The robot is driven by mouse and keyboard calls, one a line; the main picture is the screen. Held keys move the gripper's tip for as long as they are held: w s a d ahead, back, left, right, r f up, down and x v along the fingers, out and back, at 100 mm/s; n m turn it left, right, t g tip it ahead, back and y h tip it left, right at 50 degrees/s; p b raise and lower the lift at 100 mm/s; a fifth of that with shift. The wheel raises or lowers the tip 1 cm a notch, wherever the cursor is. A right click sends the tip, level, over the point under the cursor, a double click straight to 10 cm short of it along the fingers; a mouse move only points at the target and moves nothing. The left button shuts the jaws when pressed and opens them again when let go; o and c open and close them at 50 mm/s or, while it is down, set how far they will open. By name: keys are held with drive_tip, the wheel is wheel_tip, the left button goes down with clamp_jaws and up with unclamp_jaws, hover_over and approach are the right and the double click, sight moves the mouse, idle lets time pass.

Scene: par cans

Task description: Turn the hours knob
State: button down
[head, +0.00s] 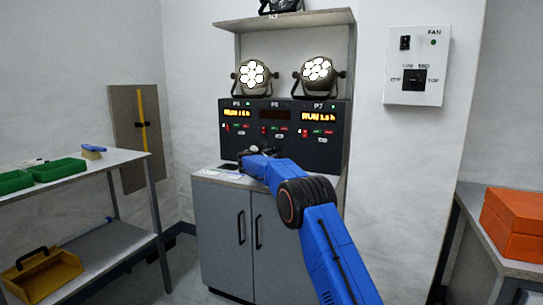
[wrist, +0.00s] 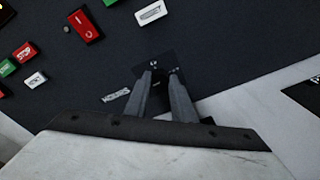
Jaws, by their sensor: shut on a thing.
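The dark control panel (head: 272,134) stands on the grey cabinet, and it fills much of the wrist view (wrist: 235,35). My gripper (wrist: 160,78) is shut on the small black hours knob (wrist: 158,82), one finger on each side. Most of the knob is hidden between the fingers. It sits on a black square plate (wrist: 142,70) with a small white mark by the fingertips. A tilted white label (wrist: 115,96), apparently HOURS, is to the left of the fingers. In the head view, my gripper (head: 247,154) is at the panel's lower left, and the knob cannot be made out.
The cabinet top (head: 225,178) lies close below my gripper. Two lit par cans (head: 253,75) (head: 318,70) stand above the panel.

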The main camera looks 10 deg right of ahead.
drive_tip(key=c, duration=1.5)
unclamp_jaws()
drive_tip(key=shift+s+a, duration=0.1)
drive_tip(key=v, duration=1.7)
drive_tip(key=shift+s+f, duration=0.1)
drive_tip(key=shift+s, duration=0.05)
